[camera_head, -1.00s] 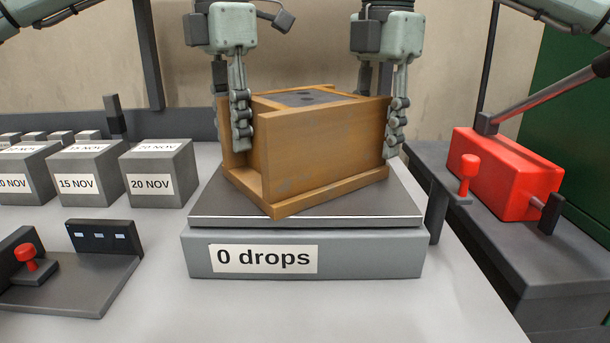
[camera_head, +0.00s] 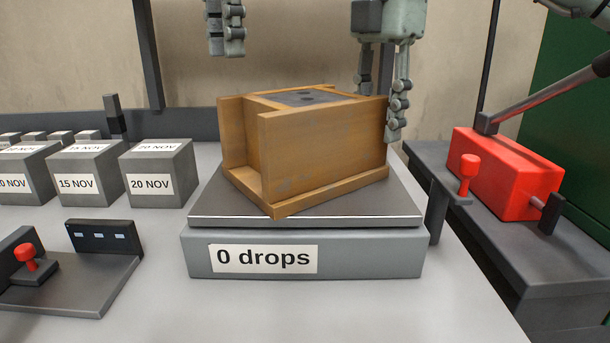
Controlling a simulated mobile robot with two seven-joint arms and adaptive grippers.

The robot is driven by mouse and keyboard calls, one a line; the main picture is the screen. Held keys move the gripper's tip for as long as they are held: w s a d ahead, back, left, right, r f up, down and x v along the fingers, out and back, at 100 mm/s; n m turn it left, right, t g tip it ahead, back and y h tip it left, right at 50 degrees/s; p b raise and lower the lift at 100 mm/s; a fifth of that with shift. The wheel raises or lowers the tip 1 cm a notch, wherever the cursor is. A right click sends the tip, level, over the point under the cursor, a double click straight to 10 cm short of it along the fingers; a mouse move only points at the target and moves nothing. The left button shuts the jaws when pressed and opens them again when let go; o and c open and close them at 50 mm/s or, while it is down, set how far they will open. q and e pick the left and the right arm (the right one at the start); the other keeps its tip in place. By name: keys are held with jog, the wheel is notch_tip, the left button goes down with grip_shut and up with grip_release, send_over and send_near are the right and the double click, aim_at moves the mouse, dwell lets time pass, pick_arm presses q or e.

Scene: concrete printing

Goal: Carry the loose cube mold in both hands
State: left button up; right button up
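The cube mold (camera_head: 320,150) is a brown wooden box with raised side boards and a base board, filled with a dark grey top face (camera_head: 308,97) bearing dark round marks. It sits turned at an angle on the grey plate of the drop table (camera_head: 400,205), whose label reads "0 drops". My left gripper (camera_head: 226,45) is above the mold's left part, clear of it; only its fingers show at the top edge, and its opening is unclear. My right gripper (camera_head: 384,115) is at the mold's right end, its fingers apart; the rear fingertip is hidden behind the mold.
Grey cubes with date labels, one reading "20 NOV" (camera_head: 157,175), stand at the left. A dark fixture with a red knob (camera_head: 27,255) lies front left. A red machine (camera_head: 508,175) with a lever stands on a dark bench at the right. The front tabletop is clear.

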notch_tip(320, 180, up, 10)
jog(key=shift+f, duration=0.1)
dwell(0.4)
